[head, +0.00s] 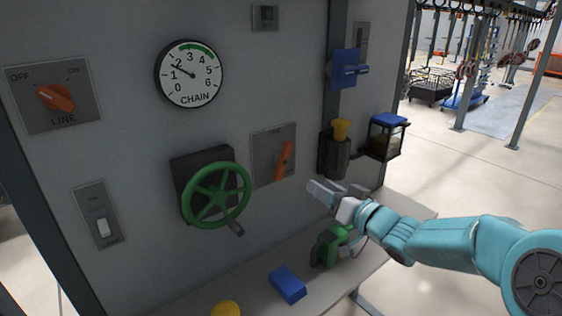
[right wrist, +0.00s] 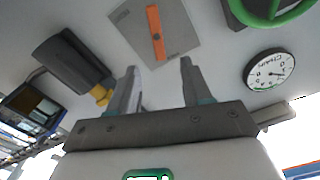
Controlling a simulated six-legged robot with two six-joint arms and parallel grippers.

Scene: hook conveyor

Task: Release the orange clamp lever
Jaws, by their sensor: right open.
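The orange clamp lever (head: 283,160) is on a grey plate (head: 262,140) on the wall panel, right of the green handwheel. It stands near upright, its top leaning slightly right. It also shows in the right wrist view (right wrist: 156,32), beyond the fingertips and roughly between their lines. My right gripper (head: 335,190) is open and empty, below and right of the lever in the head view, apart from it. Its two fingers also show in the right wrist view (right wrist: 158,68). My left gripper is not in view.
A green handwheel (head: 216,195) sticks out left of the lever. A dark holder (head: 334,158) with a yellow-topped item and a blue-topped lantern (head: 385,137) are to the right. A blue block (head: 287,285) and a green object (head: 332,244) rest on the shelf below.

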